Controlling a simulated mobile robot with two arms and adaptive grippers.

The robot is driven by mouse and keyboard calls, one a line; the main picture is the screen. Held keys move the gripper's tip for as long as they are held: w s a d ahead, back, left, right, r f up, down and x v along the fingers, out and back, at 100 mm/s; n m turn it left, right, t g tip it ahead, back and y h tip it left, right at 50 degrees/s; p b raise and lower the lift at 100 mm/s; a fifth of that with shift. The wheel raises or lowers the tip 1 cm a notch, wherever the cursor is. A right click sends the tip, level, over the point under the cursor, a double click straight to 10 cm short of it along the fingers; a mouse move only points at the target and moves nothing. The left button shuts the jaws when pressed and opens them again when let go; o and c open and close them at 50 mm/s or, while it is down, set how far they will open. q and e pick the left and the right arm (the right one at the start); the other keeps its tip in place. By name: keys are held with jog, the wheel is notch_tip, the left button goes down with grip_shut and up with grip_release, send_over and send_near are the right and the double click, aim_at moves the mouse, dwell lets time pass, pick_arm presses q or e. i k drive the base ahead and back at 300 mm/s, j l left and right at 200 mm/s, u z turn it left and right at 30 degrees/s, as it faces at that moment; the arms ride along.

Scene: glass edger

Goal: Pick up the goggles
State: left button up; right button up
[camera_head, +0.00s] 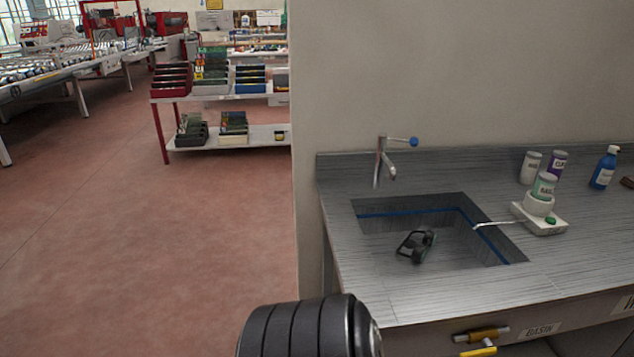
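A pair of dark goggles (417,246) lies in the sunken basin (452,258) of the grey counter, near the middle of the basin floor. It has a black frame and looks tilted. Neither of my grippers shows in the head view. A black ribbed rounded part, which looks like one of my arm links, stands at the bottom centre, in front of the counter's left corner and apart from the goggles.
A faucet (381,160) with a blue knob stands behind the basin. Right of it are a white device (541,218), several containers and a blue bottle (604,168). Open red floor (200,230) lies left.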

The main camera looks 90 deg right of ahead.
aim_at(418, 255)
jog(key=i+l+z, duration=0.2)
jog(key=z, duration=0.25)
jog(key=i+z, duration=1.05)
jog(key=z, duration=0.2)
jog(key=i+j+z, duration=0.25)
jog(key=z, duration=0.2)
